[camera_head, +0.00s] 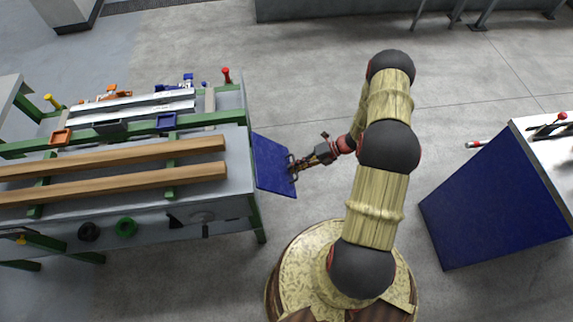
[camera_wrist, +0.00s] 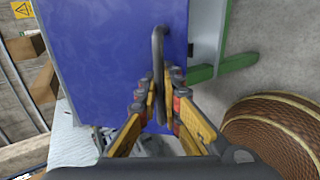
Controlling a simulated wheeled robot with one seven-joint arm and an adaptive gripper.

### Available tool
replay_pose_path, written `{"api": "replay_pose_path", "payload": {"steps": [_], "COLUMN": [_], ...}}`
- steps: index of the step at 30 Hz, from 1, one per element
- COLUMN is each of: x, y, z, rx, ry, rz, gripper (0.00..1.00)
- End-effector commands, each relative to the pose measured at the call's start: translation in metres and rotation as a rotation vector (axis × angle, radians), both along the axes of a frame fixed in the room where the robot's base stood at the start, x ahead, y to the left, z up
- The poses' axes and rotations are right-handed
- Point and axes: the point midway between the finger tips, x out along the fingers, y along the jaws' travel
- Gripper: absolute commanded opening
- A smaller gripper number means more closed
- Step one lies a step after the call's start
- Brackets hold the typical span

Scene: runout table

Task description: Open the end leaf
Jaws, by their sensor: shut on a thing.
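The end leaf (camera_head: 270,166) is a blue panel at the right end of the runout table (camera_head: 237,185). In the head view it hangs out beyond the table's end; its exact tilt is hard to tell. In the wrist view the blue leaf (camera_wrist: 105,50) fills the upper middle, with a dark bar handle (camera_wrist: 158,45) standing off its face. My gripper (camera_head: 296,169) is at the leaf's right side. In the wrist view my gripper's fingers (camera_wrist: 159,90) are closed around the handle from both sides. The fingertips partly hide the handle.
Two wooden beams (camera_head: 120,158) lie along the table, with small tools and trays behind them. A green table leg (camera_head: 257,220) stands near the leaf. A blue-sided cabinet (camera_head: 490,200) is at the right. Open floor (camera_head: 300,80) lies behind the leaf.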

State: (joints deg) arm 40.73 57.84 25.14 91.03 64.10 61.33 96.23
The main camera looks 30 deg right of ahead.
Motion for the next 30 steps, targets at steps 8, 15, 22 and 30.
{"api": "replay_pose_path", "payload": {"steps": [8, 15, 22, 30], "x": [-0.006, -0.009, -0.01, -0.01], "y": [-0.02, -0.03, -0.033, -0.033], "z": [0.05, 0.087, 0.117, 0.14], "rx": [-0.223, -0.414, -0.575, -0.667], "ry": [0.07, 0.132, 0.184, 0.216], "rz": [0.002, 0.002, 0.003, -0.002], "gripper": [0.0, 0.0, 0.0, 0.0]}}
